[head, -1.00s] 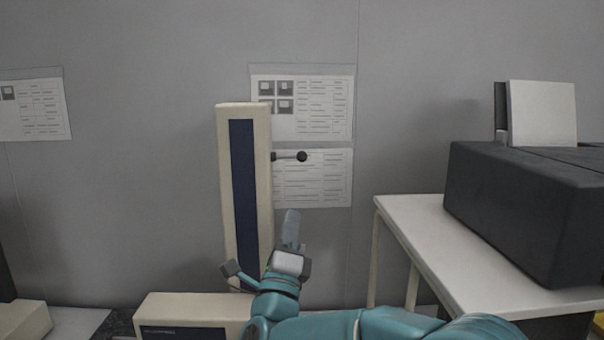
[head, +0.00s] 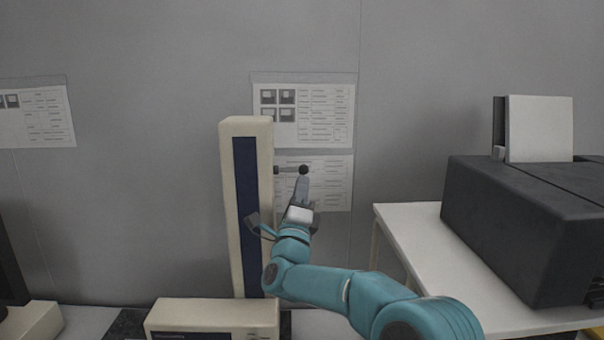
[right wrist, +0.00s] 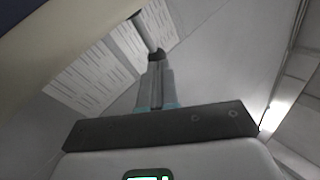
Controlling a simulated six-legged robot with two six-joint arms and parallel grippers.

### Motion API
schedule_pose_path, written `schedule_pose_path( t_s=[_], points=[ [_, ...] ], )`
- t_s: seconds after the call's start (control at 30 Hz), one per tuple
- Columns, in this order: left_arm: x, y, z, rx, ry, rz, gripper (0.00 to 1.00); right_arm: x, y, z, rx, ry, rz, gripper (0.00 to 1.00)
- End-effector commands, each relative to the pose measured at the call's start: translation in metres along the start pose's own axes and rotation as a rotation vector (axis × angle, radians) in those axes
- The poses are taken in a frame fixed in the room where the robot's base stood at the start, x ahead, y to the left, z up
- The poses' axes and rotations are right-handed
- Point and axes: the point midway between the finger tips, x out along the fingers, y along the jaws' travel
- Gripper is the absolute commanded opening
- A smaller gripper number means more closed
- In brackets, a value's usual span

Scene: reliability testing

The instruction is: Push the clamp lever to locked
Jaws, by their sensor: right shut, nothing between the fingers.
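The clamp lever (head: 288,169) is a short grey rod with a black ball knob (head: 303,170). It sticks out level to the right from the upper part of a cream column (head: 228,200) with a dark blue front strip. My right gripper (head: 302,181) is shut and empty, pointing up, with its fingertips just under the knob. In the right wrist view the shut fingers (right wrist: 156,75) reach up to the black knob (right wrist: 157,55), and the lever rod (right wrist: 143,30) runs beyond it. I cannot tell whether they touch. My left gripper is not in view.
The column rises from a cream base unit (head: 215,315). To the right a white table (head: 410,225) carries a large dark grey printer-like box (head: 530,215). Printed sheets (head: 325,110) hang on the grey wall behind.

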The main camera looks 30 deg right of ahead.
Motion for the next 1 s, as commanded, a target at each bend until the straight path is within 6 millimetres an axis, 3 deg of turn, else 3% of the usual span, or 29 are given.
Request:
schedule_pose_path(
  t_s=[0.13,0.47,1.0],
  points=[
    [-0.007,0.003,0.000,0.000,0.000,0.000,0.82,0.010,0.000,0.000,-0.001,0.000,0.001,0.00],
    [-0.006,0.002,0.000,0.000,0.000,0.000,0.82,0.010,0.001,0.000,0.000,-0.001,0.001,0.00],
    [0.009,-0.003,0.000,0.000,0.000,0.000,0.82,0.012,-0.003,-0.001,-0.066,-0.046,-0.001,0.00]
  ],
)
